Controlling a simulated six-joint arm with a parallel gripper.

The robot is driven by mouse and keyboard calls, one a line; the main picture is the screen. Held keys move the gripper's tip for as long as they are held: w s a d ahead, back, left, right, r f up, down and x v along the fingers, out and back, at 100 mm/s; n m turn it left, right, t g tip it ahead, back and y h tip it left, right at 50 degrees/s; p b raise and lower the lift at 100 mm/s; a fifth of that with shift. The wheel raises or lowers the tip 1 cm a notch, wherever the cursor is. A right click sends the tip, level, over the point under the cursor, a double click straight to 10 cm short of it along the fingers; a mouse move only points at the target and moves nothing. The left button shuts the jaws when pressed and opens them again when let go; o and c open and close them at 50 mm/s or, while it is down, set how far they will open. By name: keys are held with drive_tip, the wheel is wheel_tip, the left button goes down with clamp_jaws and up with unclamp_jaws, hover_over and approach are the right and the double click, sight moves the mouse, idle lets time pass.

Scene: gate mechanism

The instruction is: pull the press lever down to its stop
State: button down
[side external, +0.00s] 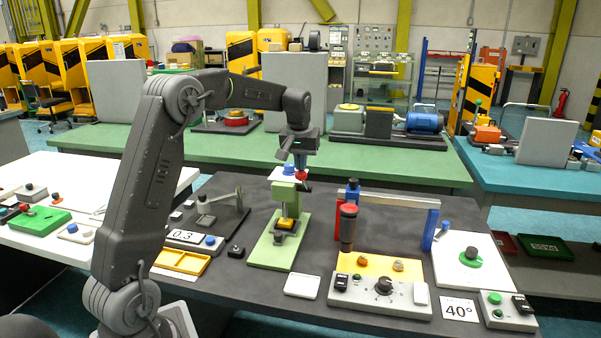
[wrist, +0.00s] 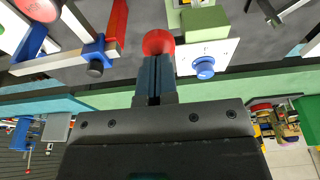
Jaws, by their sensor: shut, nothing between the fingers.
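The green press (side external: 285,205) stands on a green base plate (side external: 274,250), with a yellow part (side external: 288,212) low on its front. The red ball (side external: 301,175) of its lever is at the top right of the press. My gripper (side external: 302,165) points down just above this ball, with its fingers shut and empty. In the wrist view, the fingertips (wrist: 157,62) overlap the edge of the red ball (wrist: 158,42); I cannot tell whether they touch it. The press head (wrist: 204,20) shows beside the ball. The lever's rod is mostly hidden.
A white plate with a blue knob (wrist: 205,65) sits by the press top. A yellow tray (side external: 181,262) lies left.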

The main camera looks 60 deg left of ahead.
idle(0.3)
wheel_tip(320, 180, up, 13)
idle(0.8)
